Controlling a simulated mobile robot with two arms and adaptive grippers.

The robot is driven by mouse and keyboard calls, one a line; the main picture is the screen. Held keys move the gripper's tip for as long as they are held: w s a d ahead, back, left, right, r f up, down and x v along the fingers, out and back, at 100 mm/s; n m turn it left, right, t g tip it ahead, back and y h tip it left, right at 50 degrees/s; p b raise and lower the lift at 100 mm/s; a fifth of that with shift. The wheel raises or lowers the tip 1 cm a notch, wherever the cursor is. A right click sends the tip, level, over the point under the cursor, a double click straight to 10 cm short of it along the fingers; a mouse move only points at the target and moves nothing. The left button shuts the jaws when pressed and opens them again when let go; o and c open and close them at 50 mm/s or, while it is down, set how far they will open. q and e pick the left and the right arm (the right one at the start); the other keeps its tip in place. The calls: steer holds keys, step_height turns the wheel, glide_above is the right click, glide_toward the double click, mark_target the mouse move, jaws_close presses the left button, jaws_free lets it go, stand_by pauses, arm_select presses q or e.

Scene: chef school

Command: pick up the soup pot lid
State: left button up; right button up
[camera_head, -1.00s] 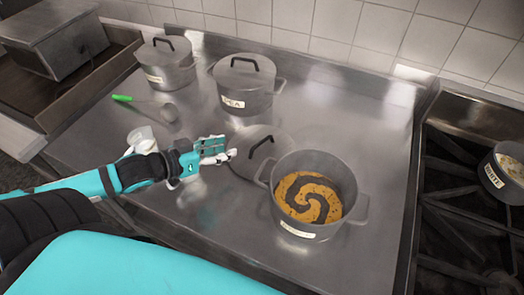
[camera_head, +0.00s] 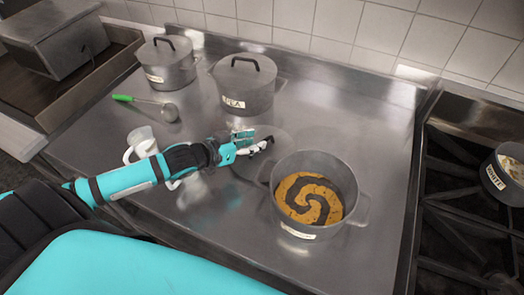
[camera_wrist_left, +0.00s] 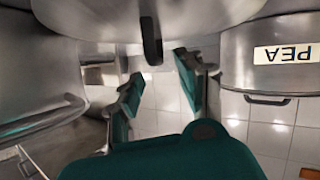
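The grey soup pot lid (camera_head: 247,169) lies on the steel counter, behind and left of the open soup pot (camera_head: 316,228), close to its rim. My left gripper (camera_head: 256,143) is over the lid at its black handle and partly hides it. In the left wrist view the lid (camera_wrist_left: 100,18) fills the top, and its handle (camera_wrist_left: 151,42) stands between the two teal fingers (camera_wrist_left: 160,88). The fingers are apart, with gaps beside the handle. The soup pot holds orange soup with a dark swirl. My right gripper is not in view.
A lidded pot marked PEA (camera_head: 243,92) and another lidded pot (camera_head: 170,68) stand behind. A green-handled ladle (camera_head: 167,112) and a white pitcher (camera_head: 141,140) are to the left. A stove (camera_head: 465,215) is at right. The counter's front right is clear.

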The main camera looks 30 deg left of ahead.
mark_target(265, 139)
arm_select(q)
steer(key=x, duration=0.2)
steer(key=p+x, duration=0.1)
steer(key=x, duration=0.2)
steer(key=shift+s+f, duration=0.2)
steer(key=shift+f, duration=0.05)
steer(key=shift+c, duration=0.4)
jaws_close()
steer(key=shift+r, duration=0.1)
